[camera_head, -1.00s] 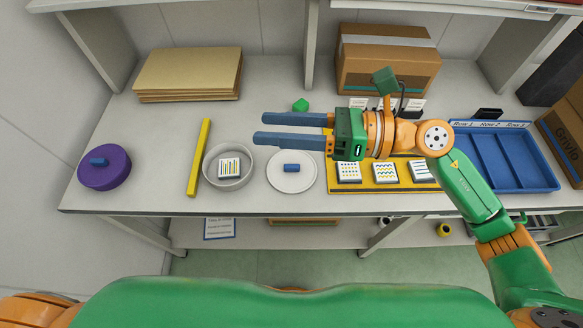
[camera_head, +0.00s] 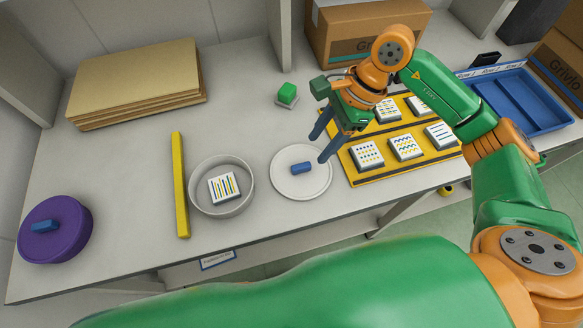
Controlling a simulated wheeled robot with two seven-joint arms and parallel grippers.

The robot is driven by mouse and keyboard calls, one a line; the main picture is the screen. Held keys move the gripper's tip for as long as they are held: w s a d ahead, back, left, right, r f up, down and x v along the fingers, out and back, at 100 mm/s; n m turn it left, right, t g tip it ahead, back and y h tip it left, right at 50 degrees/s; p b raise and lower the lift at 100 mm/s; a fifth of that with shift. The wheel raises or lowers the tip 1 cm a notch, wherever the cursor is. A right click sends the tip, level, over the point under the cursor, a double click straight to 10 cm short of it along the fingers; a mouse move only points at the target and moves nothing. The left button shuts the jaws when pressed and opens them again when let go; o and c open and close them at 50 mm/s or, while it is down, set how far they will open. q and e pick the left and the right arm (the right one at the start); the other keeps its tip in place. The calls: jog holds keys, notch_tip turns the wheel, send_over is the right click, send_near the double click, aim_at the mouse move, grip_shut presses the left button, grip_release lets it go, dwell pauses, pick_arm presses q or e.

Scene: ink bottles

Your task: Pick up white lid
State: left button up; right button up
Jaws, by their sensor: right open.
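The white lid (camera_head: 287,186) is a flat round disc lying on the table, with a blue handle (camera_head: 302,168) at its middle. My right gripper (camera_head: 320,147) points down and left, just above the lid's right side. Its blue fingers are apart and nothing is between them. The fingertips are close to the lid's right and upper right edge; I cannot tell if one touches it. To the left of the lid is a round white open container (camera_head: 220,211) with a striped tile (camera_head: 223,188) in it. My left gripper is not in view.
A yellow tray (camera_head: 352,172) with several patterned tiles is right of the lid. A yellow bar (camera_head: 179,185) and a purple lid (camera_head: 55,231) with a blue handle lie left. A green block (camera_head: 287,92) is behind. Cardboard boxes (camera_head: 352,35) and a blue tray (camera_head: 515,105) stand farther back.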

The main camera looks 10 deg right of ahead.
aim_at(306, 164)
jog(key=p+x, duration=0.1)
jog(key=x, duration=0.1)
jog(key=p+x, duration=0.1)
jog(key=x, duration=0.2)
jog(key=shift+s+a+f+p, duration=0.25)
jog(key=shift+a+p, duration=0.1)
jog(key=shift+p, duration=0.05)
jog(key=shift+f, duration=0.35)
grip_shut()
